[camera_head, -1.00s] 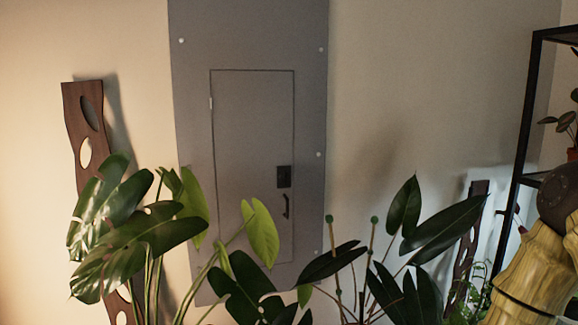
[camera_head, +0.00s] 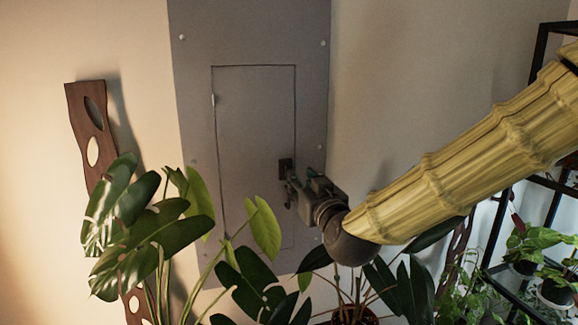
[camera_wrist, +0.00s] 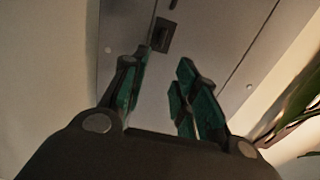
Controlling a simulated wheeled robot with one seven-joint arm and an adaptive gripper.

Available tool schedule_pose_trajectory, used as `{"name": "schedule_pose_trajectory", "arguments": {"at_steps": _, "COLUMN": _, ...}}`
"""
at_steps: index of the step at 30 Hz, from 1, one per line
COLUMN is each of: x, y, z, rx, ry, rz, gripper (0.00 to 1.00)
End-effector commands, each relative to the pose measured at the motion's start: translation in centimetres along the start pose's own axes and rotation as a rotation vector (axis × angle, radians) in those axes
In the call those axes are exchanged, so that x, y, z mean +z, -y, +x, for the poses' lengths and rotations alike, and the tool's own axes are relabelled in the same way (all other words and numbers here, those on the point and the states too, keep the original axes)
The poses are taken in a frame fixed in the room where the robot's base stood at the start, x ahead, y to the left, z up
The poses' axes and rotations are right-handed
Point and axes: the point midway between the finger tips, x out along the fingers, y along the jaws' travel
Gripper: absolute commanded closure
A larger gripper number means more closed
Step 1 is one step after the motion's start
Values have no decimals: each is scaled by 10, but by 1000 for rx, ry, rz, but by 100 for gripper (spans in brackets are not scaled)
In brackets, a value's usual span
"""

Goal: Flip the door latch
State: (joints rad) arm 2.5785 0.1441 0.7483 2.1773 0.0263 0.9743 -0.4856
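The door latch is a dark plate (camera_head: 285,168) on the right side of the grey cabinet door (camera_head: 250,130); it also shows beyond my fingers in the wrist view (camera_wrist: 165,34). The handle below the plate is mostly hidden by my gripper in the head view. My gripper (camera_head: 291,186) is just below and right of the plate, close to the door. In the wrist view its two green-padded fingers (camera_wrist: 163,60) stand apart with nothing between them. I cannot tell whether a finger touches the handle. The door is closed.
A large-leaved plant (camera_head: 150,235) stands in front at lower left, and dark leaves (camera_head: 250,285) rise below my gripper. A black shelf (camera_head: 538,75) with potted plants is at the right. A wavy wooden board (camera_head: 88,125) hangs at the left.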

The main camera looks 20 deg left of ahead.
Motion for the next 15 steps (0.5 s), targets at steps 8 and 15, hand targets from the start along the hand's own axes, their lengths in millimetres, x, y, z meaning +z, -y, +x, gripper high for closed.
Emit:
{"name": "schedule_pose_trajectory", "arguments": {"at_steps": 8, "x": -2, "y": -1, "z": 35, "rx": 2, "ry": 3, "rz": 3, "gripper": 71}}
{"name": "schedule_pose_trajectory", "arguments": {"at_steps": 15, "x": -1, "y": -1, "z": 70, "rx": 1, "ry": 3, "rz": 1, "gripper": 71}}
